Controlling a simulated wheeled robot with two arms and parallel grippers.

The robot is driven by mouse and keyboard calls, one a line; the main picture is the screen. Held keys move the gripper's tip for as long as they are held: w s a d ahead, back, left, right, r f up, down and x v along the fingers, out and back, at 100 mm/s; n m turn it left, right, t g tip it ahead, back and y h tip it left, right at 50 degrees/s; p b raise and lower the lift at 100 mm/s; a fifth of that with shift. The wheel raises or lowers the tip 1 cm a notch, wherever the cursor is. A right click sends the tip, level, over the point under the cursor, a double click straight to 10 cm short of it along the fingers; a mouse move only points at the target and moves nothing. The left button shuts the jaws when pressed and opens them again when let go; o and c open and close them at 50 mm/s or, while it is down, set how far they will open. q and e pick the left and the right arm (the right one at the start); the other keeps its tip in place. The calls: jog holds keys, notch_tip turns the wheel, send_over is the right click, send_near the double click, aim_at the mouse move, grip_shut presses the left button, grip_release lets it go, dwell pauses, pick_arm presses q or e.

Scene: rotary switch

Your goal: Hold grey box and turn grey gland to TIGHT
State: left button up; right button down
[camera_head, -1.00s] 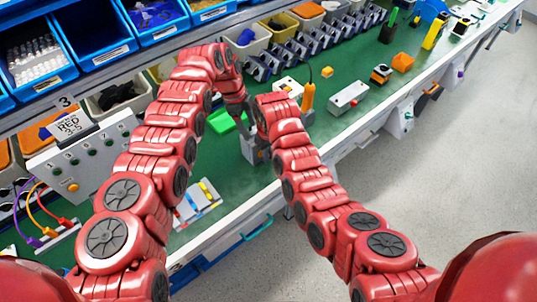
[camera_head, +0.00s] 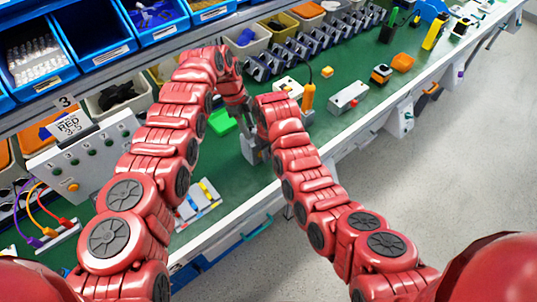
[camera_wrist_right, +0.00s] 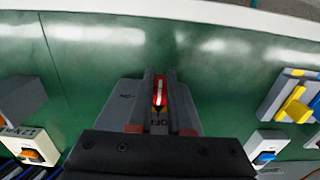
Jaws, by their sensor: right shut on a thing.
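The grey box (camera_head: 249,150) stands on the green bench near its front edge, partly hidden by my right arm. In the right wrist view the grey box (camera_wrist_right: 124,94) shows around my fingers. My right gripper (camera_wrist_right: 160,84) points down at it and is shut on a narrow part in its middle, seemingly the grey gland, mostly covered by the fingers. A red and orange strip shows between the fingers. My left gripper (camera_head: 238,103) is above and behind the box in the head view; its fingertips are too small to tell open from shut, or touching from apart.
A green block (camera_head: 221,122) lies left of the box. A wire block (camera_head: 196,203) with yellow and blue parts lies nearer the front. An orange-handled tool (camera_head: 308,97) and a grey switch box (camera_head: 348,98) stand to the right. Bins (camera_head: 98,30) line the back.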

pick_arm(q)
jog(key=o, duration=0.4)
jog(key=shift+r, duration=0.1)
jog(key=shift+s+d+v, duration=0.1)
jog(key=shift+d+v, duration=0.1)
jog(key=shift+v, duration=0.65)
jog(key=shift+s+d+v, duration=0.1)
jog(key=shift+d+v, duration=0.1)
jog(key=shift+v, duration=0.65)
jog(key=shift+d+v, duration=0.2)
jog(key=shift+v, duration=0.65)
jog(key=shift+r, duration=0.15)
jog(key=shift+c, duration=0.2)
jog(key=v, duration=0.3)
jog(key=shift+s+d+r, duration=0.1)
jog(key=shift+d+r, duration=0.15)
jog(key=shift+d, duration=0.05)
jog(key=x, duration=0.2)
jog(key=a+x, duration=0.1)
jog(key=x, duration=0.4)
jog(key=shift+w+a+f, duration=0.2)
jog(key=shift+w+f, duration=0.05)
jog(key=shift+a+f, duration=0.1)
jog(key=shift+f, duration=0.7)
